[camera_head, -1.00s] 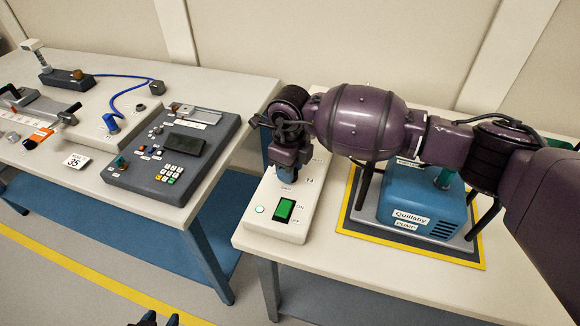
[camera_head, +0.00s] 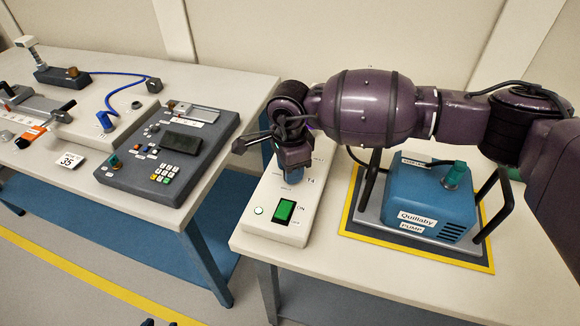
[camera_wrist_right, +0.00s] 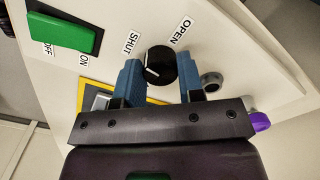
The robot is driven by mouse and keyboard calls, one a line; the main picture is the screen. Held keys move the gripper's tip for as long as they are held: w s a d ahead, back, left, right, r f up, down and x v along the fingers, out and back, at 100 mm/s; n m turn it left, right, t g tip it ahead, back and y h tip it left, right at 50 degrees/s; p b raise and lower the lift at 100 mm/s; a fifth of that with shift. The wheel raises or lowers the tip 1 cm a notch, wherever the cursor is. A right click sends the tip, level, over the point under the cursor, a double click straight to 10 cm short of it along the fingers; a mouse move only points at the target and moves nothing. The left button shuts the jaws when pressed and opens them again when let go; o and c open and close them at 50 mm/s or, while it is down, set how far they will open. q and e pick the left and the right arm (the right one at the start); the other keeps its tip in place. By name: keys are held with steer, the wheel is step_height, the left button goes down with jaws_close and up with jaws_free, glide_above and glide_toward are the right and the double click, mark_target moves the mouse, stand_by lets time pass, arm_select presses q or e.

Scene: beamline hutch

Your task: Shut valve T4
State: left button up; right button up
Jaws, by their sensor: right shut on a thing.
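The valve T4 panel (camera_head: 300,232) is a white box on the right table, with a "T4" label beside my right gripper (camera_head: 288,178). The gripper points down over the panel and hides the valve knob in the head view. In the right wrist view the round black knob (camera_wrist_right: 160,67) has a short white mark and sits between "SHUT" and "OPEN" labels. My right gripper's blue fingers (camera_wrist_right: 160,85) are on either side of the knob, shut on it. The mark looks turned toward the "SHUT" side. Only dark slivers, perhaps my left gripper (camera_head: 149,322), show at the bottom edge.
A green ON/OFF switch (camera_head: 283,212) and a small lit lamp (camera_head: 258,210) are on the panel's front. A blue Quillaby pump (camera_head: 430,200) stands right, under my right arm. A keypad console (camera_head: 168,150) is on the left table. A gap separates the tables.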

steer(key=shift+n, duration=1.1)
steer(key=o, duration=0.9)
steer(key=shift+r, duration=0.1)
